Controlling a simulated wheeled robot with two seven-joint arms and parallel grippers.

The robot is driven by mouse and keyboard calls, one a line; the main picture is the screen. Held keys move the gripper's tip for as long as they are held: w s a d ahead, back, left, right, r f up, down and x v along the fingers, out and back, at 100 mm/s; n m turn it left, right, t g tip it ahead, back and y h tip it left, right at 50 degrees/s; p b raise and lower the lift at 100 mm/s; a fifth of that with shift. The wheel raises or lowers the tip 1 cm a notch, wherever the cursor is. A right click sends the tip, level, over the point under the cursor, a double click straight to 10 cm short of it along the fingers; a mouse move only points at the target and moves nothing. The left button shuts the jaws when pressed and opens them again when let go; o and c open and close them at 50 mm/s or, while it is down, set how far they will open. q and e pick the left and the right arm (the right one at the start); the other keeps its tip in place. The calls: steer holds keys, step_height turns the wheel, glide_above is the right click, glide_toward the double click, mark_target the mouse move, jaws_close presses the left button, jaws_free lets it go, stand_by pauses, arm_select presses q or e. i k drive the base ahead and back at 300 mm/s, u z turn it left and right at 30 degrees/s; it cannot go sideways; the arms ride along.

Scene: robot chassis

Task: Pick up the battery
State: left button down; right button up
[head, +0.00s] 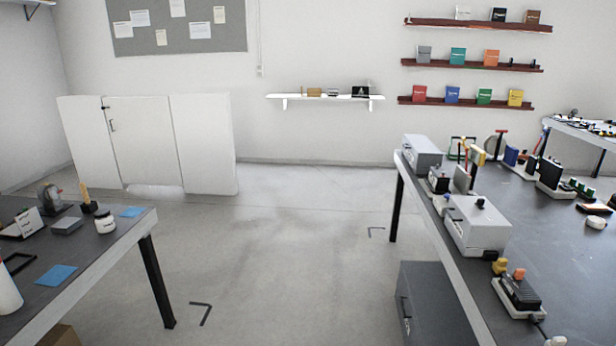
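Neither of my grippers shows in the head view. I cannot single out the battery for certain at this size. A dark block on a pale base (520,294) sits near the front edge of the right workbench (553,270) and could be a battery in a charger. Small orange and yellow pieces (500,266) stand next to it. Other small dark items, such as a dark block on a pale base (551,174), stand farther back on the same bench.
Grey boxes (477,226) line the right bench's left edge, and a dark cabinet (430,305) stands below. A left table (118,238) holds a white jar (105,222) and blue sheets. Open floor (270,260) lies between them. White panels (145,143) and a white shelf (325,96) are behind.

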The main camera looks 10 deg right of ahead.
mark_target(438, 179)
steer(key=z, duration=0.1)
steer(key=i, duration=2)
steer(key=z, duration=0.7)
steer(key=i, duration=1.95)
steer(key=z, duration=0.35)
